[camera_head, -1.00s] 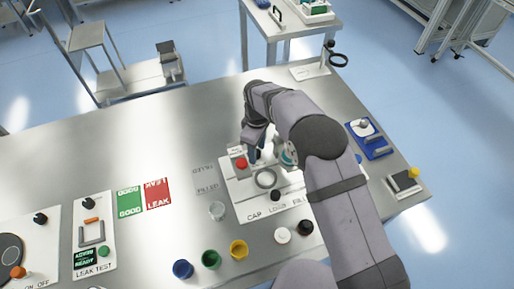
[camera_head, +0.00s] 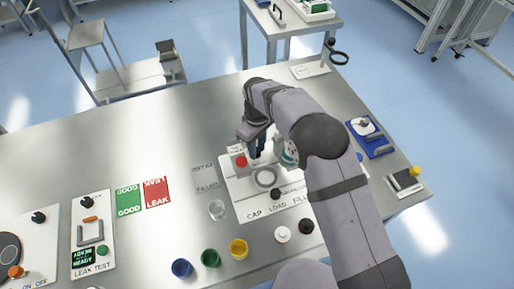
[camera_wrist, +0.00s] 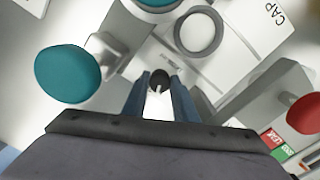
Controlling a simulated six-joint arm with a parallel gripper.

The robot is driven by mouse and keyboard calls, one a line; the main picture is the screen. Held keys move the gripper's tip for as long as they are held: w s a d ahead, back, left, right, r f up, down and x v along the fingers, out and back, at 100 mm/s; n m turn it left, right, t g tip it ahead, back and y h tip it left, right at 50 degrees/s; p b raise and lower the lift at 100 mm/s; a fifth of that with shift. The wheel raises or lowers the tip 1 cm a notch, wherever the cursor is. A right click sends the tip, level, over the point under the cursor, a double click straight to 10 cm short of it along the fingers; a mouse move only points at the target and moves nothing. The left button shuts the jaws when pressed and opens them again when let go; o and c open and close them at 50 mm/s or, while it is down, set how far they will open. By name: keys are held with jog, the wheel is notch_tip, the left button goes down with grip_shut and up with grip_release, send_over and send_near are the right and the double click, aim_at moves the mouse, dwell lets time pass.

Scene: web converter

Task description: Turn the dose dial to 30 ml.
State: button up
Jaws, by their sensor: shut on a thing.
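The dose dial (camera_wrist: 159,79) shows in the wrist view as a small dark knob with a pale line, between my blue fingertips. My gripper (camera_wrist: 161,92) is shut on it. In the head view my gripper (camera_head: 257,148) reaches down at the back of the white filling station (camera_head: 245,205), just right of a red button (camera_head: 241,161). There the arm and fingers hide the dial. I cannot read the dial's scale or its setting in either view.
A teal round part (camera_wrist: 68,74) stands close to the left of my fingers in the wrist view. Blue, green and yellow cups (camera_head: 239,249) stand at the table's front. The table's left back is clear.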

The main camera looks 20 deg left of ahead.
jog(key=o, duration=1)
jog(key=shift+o, duration=0.2)
jog(key=shift+r+b, duration=1.05)
jog(key=shift+r, duration=2.65)
